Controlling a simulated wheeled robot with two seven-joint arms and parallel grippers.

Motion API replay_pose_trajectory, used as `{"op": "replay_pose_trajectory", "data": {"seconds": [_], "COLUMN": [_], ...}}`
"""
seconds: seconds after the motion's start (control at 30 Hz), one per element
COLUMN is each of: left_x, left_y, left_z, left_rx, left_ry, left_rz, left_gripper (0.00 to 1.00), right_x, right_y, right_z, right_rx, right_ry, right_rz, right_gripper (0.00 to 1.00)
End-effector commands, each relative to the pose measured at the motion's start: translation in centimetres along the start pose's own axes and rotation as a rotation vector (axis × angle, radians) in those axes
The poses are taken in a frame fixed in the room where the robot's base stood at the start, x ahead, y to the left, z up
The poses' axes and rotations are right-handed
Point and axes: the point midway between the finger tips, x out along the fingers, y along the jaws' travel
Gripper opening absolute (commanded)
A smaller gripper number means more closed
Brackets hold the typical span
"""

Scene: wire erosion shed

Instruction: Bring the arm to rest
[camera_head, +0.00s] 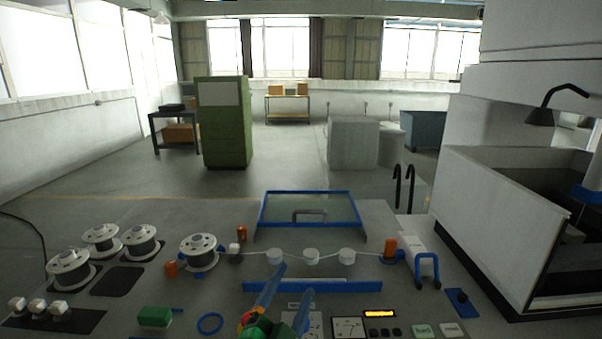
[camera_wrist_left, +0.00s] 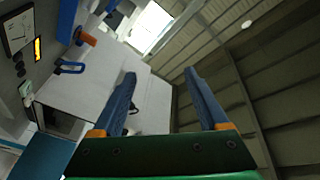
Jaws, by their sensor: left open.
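My left gripper (camera_head: 293,280) is at the bottom middle of the head view, above the front part of the bench (camera_head: 215,285). Its green body and two blue fingers show, with orange at the finger bases. In the left wrist view the same gripper (camera_wrist_left: 160,74) has its fingers spread wide with nothing between them. The wrist view looks past the fingers to a pale cabinet and the ceiling, with the bench tilted at the left. My right gripper is in neither view.
Several wire spools (camera_head: 70,268) stand at the bench's left. A wire runs past white rollers (camera_head: 311,257) behind the gripper, near a blue bar (camera_head: 345,287) and a blue-framed glass panel (camera_head: 309,209). A panel meter (camera_head: 348,327) is right of the gripper. A large machine (camera_head: 500,215) stands at right.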

Motion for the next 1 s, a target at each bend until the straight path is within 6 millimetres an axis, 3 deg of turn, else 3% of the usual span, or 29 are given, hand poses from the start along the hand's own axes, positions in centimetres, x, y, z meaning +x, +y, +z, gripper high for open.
{"op": "replay_pose_trajectory", "data": {"seconds": [0.03,0.1,0.2,0.3,0.4,0.63,0.87,1.0], "left_x": [-2.0,-5.7,-11.2,-16.4,-21.2,-31.4,-32.3,-33.8], "left_y": [1.2,3.1,5.5,7.5,9.0,11.1,18.1,23.1], "left_z": [4.3,9.6,14.4,17.1,18.6,19.2,25.8,30.1], "left_rx": [-0.112,-0.261,-0.415,-0.523,-0.605,-0.736,-0.735,-0.729], "left_ry": [-0.164,-0.39,-0.647,-0.851,-1.021,-1.362,-1.414,-1.439], "left_rz": [0.047,0.111,0.186,0.247,0.299,0.403,0.435,0.457], "left_gripper": [0.77,0.77,0.77,0.77,0.77,0.77,0.77,0.77], "right_x": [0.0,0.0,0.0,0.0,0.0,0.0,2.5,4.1], "right_y": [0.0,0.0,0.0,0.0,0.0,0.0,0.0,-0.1], "right_z": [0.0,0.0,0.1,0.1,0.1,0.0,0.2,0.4], "right_rx": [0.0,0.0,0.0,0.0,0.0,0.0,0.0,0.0], "right_ry": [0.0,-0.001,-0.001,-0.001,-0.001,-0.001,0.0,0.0], "right_rz": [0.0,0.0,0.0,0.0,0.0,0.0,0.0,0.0], "right_gripper": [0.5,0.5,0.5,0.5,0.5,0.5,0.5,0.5]}}
